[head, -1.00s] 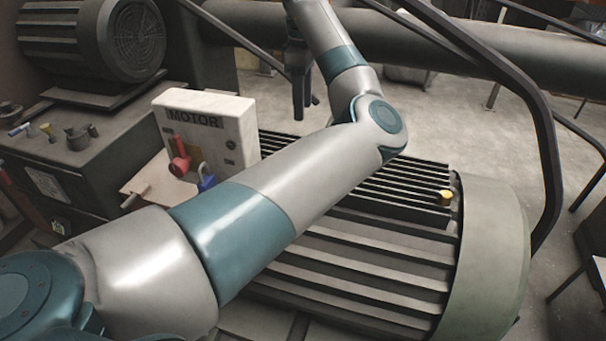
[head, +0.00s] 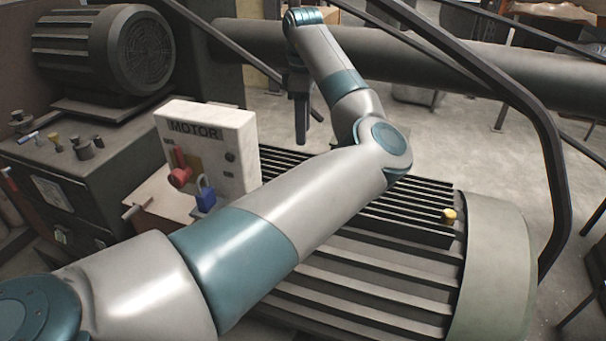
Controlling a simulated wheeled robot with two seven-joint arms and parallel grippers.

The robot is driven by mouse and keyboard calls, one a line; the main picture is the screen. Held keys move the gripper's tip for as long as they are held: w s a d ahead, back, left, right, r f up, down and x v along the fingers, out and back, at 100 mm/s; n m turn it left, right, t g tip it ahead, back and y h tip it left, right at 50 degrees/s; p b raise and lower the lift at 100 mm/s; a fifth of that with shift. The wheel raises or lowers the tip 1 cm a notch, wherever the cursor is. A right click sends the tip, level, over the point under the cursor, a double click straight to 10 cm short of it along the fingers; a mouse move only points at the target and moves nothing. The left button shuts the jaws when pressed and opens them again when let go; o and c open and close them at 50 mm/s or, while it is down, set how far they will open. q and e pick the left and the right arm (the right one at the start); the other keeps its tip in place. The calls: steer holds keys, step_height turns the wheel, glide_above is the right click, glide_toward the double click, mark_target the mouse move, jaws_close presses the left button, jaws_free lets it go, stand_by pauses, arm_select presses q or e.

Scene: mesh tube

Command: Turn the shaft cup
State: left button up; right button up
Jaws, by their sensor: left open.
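No part is clearly marked as the shaft cup. A small brass-yellow cup (head: 449,215) stands upright on the right end of the ribbed motor housing (head: 380,268), and it may be the shaft cup. My left arm reaches across the housing from the lower left and bends back at its elbow. My left gripper (head: 301,138) hangs fingers down beyond the housing, behind the MOTOR box. It is open and empty, well to the left of and behind the brass cup, touching nothing that I can see. My right gripper is not in view.
A white MOTOR box (head: 225,138) with a red switch (head: 180,177) and a blue padlock (head: 205,194) stands left of my forearm. A finned motor (head: 95,55) sits at upper left. A dark bent rail (head: 545,130) and a thick pipe (head: 440,60) cross behind.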

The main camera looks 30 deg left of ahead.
arm_select(q)
step_height(320, 180, down, 14)
steer(key=shift+r+p, duration=0.1)
steer(key=shift+p, duration=1.05)
steer(key=shift+f, duration=0.7)
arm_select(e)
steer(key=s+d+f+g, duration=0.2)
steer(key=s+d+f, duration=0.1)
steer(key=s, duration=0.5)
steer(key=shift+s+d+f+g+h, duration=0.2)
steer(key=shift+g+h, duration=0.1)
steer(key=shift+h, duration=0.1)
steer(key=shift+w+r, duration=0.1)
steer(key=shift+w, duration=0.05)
arm_select(q)
steer(key=c, duration=1)
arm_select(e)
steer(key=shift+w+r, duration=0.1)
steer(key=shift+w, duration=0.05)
